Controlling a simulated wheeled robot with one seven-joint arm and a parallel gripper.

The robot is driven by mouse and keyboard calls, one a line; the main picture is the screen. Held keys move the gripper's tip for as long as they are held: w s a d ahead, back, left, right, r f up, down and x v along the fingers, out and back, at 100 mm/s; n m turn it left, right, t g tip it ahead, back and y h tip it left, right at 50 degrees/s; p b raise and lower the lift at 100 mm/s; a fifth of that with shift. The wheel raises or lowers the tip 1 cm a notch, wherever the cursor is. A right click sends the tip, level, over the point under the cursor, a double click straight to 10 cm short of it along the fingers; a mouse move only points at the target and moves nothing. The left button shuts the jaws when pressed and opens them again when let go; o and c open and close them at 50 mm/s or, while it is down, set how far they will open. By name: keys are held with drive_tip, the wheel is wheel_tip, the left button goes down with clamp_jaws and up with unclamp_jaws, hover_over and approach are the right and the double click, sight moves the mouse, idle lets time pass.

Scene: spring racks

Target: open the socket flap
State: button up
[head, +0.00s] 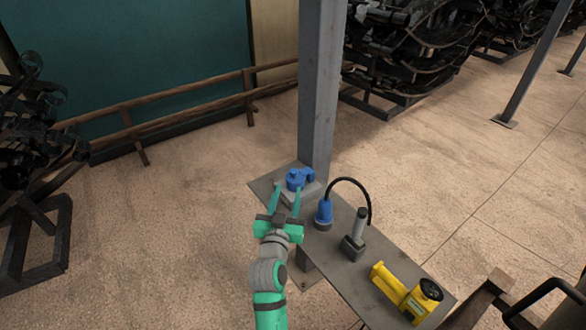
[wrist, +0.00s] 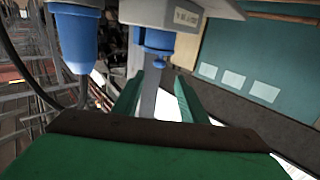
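The blue socket (head: 295,179) sits on a light grey box (head: 312,191) at the far end of the narrow grey table, by the steel post. In the wrist view the blue socket (wrist: 157,40) shows below the grey box (wrist: 185,14), with a small blue piece under it. I cannot tell for sure which part is the flap or how far it stands open. My gripper (head: 287,189) is open, its two green fingers reaching toward the socket's near side. In the wrist view my gripper (wrist: 159,79) has nothing between its fingertips; contact with the socket is not clear.
A blue plug (head: 323,214) with a black cable stands close to the right of my gripper. A grey device with an upright handle (head: 353,245) and a yellow tool (head: 391,284) are farther along the table (head: 335,265). The steel post (head: 318,90) rises behind the socket.

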sight(293, 173)
drive_tip(key=w, duration=0.3)
drive_tip(key=w+d, duration=0.1)
drive_tip(key=w, duration=0.3)
drive_tip(key=w+d, duration=0.1)
drive_tip(key=w, duration=0.2)
drive_tip(key=shift+w, duration=0.35)
drive_tip(key=shift+c, duration=0.6)
drive_tip(key=shift+a, duration=0.1)
clamp_jaws()
